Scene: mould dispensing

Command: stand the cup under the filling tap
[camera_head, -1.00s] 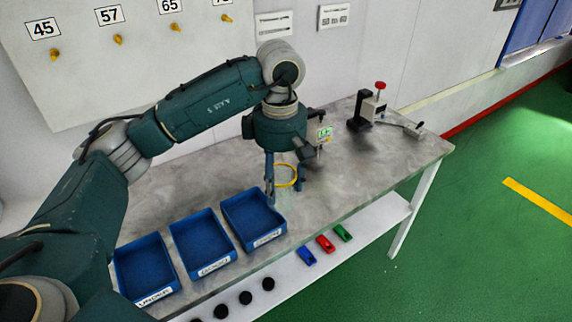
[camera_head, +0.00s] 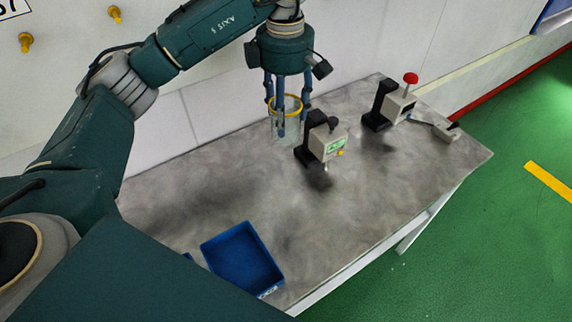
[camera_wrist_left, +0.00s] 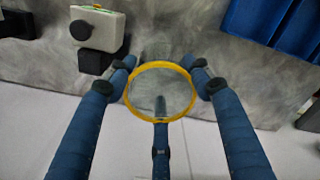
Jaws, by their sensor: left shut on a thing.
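The cup (camera_head: 292,127) is clear with a yellow rim. My left gripper (camera_head: 286,114) is shut on it, its fingers around the cup just below the rim. The cup looks upright; whether its base touches the table is unclear. In the wrist view its yellow rim (camera_wrist_left: 160,64) sits between my left fingers (camera_wrist_left: 160,90). A small device with a green display (camera_head: 325,143), perhaps the filling tap, stands just right of the cup in the head view; it also shows in the wrist view (camera_wrist_left: 97,27). My right gripper is not in view.
A second device with a red knob (camera_head: 398,101) stands farther right on the grey table (camera_head: 390,165). A blue tray (camera_head: 242,258) lies at the table's front left. The wall (camera_head: 225,100) is close behind the cup. The middle and front right of the table are clear.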

